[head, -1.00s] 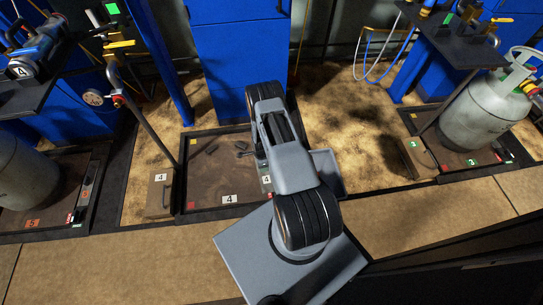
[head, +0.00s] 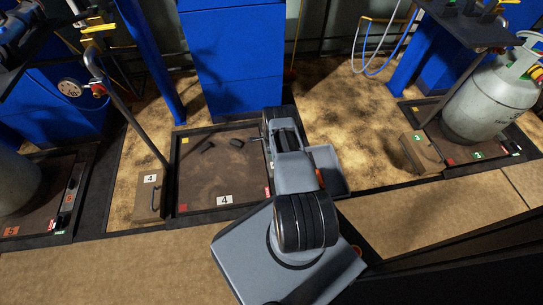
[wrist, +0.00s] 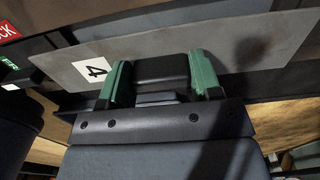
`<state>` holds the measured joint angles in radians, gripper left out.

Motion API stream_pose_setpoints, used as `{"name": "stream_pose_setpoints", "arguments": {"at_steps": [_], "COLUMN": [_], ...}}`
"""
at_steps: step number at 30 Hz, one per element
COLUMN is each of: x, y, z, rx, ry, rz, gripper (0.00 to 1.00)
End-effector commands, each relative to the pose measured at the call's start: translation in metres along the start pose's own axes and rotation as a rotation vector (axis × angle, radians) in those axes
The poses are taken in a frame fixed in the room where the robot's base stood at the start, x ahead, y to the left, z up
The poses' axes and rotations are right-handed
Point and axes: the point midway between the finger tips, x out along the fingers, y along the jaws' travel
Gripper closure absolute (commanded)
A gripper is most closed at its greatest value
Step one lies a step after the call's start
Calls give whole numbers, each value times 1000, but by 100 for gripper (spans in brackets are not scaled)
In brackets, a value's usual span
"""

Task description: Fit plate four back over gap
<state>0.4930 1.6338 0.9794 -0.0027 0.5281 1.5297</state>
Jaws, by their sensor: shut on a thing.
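My gripper (wrist: 160,82) shows in the wrist view with its two green fingers closed on a dark block-like handle. Behind the handle lies a long grey plate with a white "4" label, plate four (wrist: 225,48), running across the picture at a slight tilt. In the head view my arm hides the gripper and this plate. The scale frame (head: 180,175) for station four has a brown bed and a "4" label on its front part. I cannot make out the gap, nor whether the plate touches the frame.
A tan box (head: 150,205) with a handle and a "4" label stands left of the frame. A grey gas cylinder (head: 490,100) stands on the right scale. A blue cabinet (head: 240,60) stands behind. Tan floor (head: 130,265) in front is clear.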

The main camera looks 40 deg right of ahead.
Motion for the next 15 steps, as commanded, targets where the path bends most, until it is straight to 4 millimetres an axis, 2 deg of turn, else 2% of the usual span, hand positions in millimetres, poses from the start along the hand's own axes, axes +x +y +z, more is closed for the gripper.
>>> {"name": "stream_pose_setpoints", "arguments": {"at_steps": [4, 10, 15], "x": [9, 34, 38], "y": [-5, -6, -7], "z": [-3, -4, -4], "rx": [1, 1, 1], "ry": [0, 0, 1], "rz": [-1, -1, -1], "gripper": [73, 73, 73]}}
